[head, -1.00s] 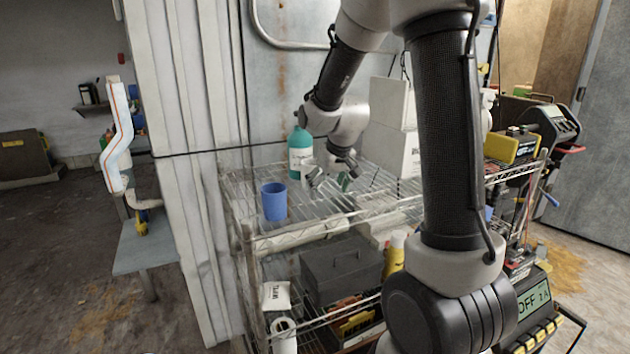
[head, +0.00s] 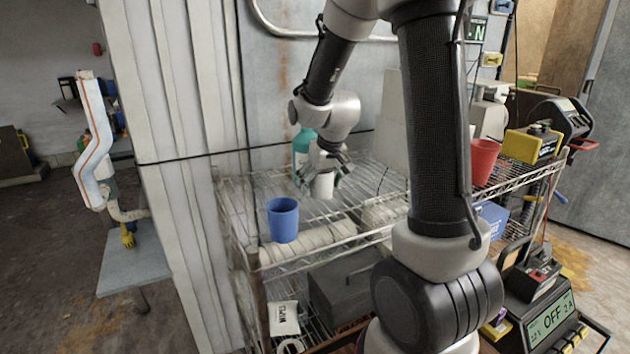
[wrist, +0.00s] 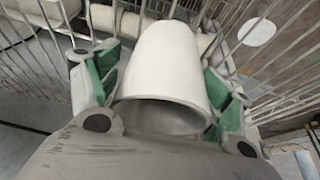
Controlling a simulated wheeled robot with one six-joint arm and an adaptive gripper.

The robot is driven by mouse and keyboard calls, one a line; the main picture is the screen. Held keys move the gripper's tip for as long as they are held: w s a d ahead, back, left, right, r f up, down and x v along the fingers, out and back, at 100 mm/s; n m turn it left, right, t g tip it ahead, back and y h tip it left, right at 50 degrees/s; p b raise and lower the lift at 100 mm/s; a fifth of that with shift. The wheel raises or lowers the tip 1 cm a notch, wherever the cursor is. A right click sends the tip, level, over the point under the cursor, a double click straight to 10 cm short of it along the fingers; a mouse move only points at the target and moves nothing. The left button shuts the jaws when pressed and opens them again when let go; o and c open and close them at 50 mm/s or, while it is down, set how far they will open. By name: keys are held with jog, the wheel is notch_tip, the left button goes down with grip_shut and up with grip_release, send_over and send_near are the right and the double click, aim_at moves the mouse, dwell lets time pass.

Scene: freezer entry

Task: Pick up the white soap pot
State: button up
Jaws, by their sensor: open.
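The white soap pot (head: 323,185) stands on the top wire shelf, just in front of a teal bottle (head: 302,144). In the wrist view the pot (wrist: 166,62) fills the middle, a plain white tapered cup shape, its wide end toward the camera. My gripper (head: 319,179) is at the pot. The wrist view shows my gripper (wrist: 163,86) open, with a green-padded finger on each side of the pot. Narrow gaps seem to show beside it; firm contact cannot be told.
A blue cup (head: 283,221) stands on the shelf, front left of the pot. A red cup (head: 484,161) and a yellow device (head: 533,145) are at the right. White boxes (head: 394,125) stand behind. A dark cable crosses above the shelf.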

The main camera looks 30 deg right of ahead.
jog(key=c, duration=1.1)
jog(key=shift+r, duration=0.15)
